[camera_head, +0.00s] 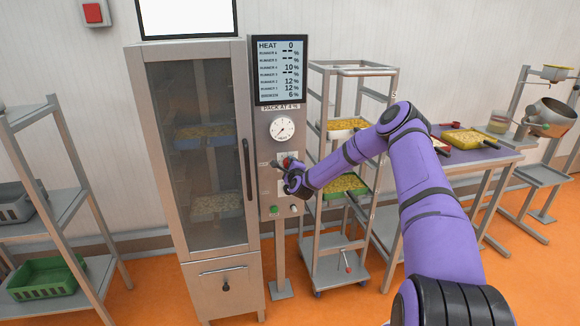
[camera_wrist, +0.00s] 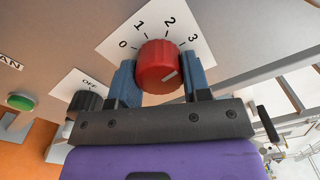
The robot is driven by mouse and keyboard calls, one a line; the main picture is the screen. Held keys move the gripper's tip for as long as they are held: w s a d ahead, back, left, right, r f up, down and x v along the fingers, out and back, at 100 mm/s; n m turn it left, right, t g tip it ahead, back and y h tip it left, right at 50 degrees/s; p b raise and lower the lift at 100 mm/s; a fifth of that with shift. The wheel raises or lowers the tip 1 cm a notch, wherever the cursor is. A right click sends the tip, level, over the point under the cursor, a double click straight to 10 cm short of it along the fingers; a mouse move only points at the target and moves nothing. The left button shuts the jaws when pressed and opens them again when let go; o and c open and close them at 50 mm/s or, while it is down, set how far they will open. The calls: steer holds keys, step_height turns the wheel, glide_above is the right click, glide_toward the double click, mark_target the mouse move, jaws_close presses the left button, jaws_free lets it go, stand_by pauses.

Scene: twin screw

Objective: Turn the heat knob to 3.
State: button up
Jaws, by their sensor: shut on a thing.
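The red heat knob (camera_wrist: 158,62) sits on a white dial plate (camera_wrist: 116,40) marked 0, 1, 2 and 3. My gripper (camera_wrist: 160,80) is shut on the knob, with one blue finger on each side of it. A short pale mark shows on the right part of the knob's face; I cannot tell for sure which number it points to. In the head view my gripper (camera_head: 292,178) is at the control panel (camera_head: 268,195) and hides most of the knob. The display (camera_head: 280,70) above reads HEAT 0.
A black knob (camera_wrist: 86,101) marked OFF and a green button (camera_wrist: 20,102) are left of the heat knob in the wrist view. A round gauge (camera_head: 282,128) is above my gripper. A glass-door cabinet (camera_head: 195,150) stands left, a tray rack (camera_head: 340,190) right.

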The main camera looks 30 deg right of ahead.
steer(key=shift+m, duration=0.7)
steer(key=shift+f, duration=0.1)
steer(key=o, duration=0.9)
steer(key=v, duration=1)
steer(key=shift+s+a, duration=0.1)
steer(key=shift+s, duration=0.3)
